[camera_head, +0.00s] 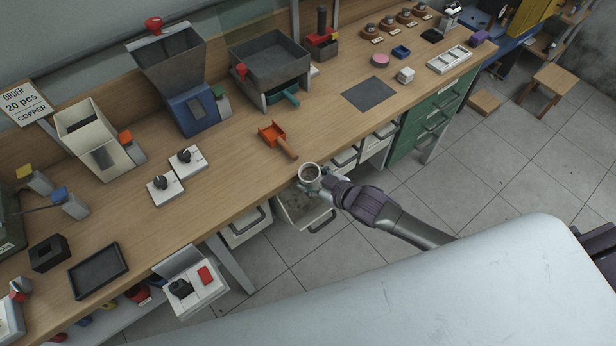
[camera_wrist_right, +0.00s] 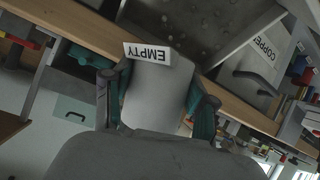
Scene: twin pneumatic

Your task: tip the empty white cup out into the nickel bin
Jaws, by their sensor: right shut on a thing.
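My right gripper (camera_head: 326,181) is shut on the white cup (camera_head: 310,172) and holds it at the table's front edge, above an open drawer-like bin (camera_head: 292,209). In the head view the cup's mouth faces up and its inside looks brownish; I cannot tell what is in it. The right wrist view shows the cup (camera_wrist_right: 152,88) between the fingers of the right gripper (camera_wrist_right: 158,95), with an "EMPTY" label (camera_wrist_right: 160,53). The open bin (camera_wrist_right: 215,45) also shows there, with small spots inside. I cannot read a nickel label. My left gripper is not in view.
Beside the open bin is a front labelled "COPPER" (camera_wrist_right: 262,48). An orange scoop (camera_head: 273,134) lies on the wooden table (camera_head: 225,165) just behind the cup. Closed green drawers (camera_head: 430,120) stand to the right. Two switch boxes (camera_head: 164,188) sit on the left.

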